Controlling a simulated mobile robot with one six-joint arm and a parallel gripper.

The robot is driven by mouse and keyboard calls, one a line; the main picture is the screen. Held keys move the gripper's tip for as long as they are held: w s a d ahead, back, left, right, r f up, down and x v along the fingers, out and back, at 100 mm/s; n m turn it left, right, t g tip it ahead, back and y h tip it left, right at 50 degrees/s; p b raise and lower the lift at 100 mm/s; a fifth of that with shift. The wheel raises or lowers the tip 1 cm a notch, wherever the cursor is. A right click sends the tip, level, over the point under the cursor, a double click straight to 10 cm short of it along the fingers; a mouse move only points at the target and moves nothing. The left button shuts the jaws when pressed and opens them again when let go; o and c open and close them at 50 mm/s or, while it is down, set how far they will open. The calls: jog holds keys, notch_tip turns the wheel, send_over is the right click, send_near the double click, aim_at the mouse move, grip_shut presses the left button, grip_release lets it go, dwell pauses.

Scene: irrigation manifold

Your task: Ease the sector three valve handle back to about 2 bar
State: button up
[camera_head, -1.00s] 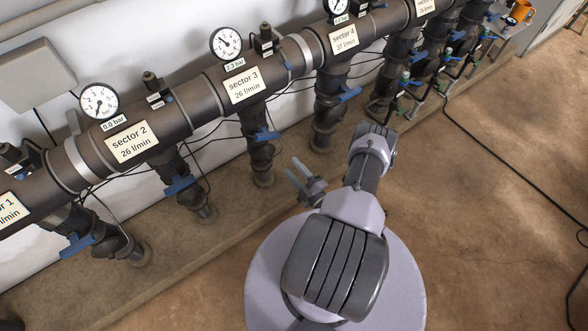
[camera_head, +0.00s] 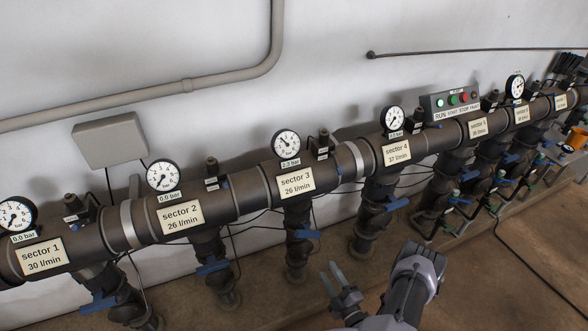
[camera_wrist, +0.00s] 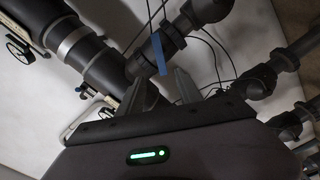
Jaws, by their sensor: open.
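The sector three valve has a blue handle (camera_head: 307,234) on the vertical pipe below the sector 3 label (camera_head: 296,182). Its gauge (camera_head: 286,144) stands above the main pipe, with a small readout that looks like 2.3 bar. My gripper (camera_head: 331,270) is open and empty, in front of the handle and lower right of it in the head view. In the wrist view, a blue handle (camera_wrist: 160,53) shows as a narrow strip just beyond and between my open fingertips (camera_wrist: 159,77). I see no contact. It seems to be the sector three handle.
The sector 2 handle (camera_head: 212,265) is to the left and the sector 4 handle (camera_head: 397,203) to the right, each on its own pipe. Thin black cables run behind the pipes. Brown floor in front is clear.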

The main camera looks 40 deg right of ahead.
aim_at(309, 236)
dwell(0.6)
jog(key=b+x, duration=0.6)
jog(key=x, duration=1)
jog(key=shift+w, duration=0.35)
jog(key=shift+w+d, duration=0.1)
jog(key=shift+w, duration=0.25)
grip_shut()
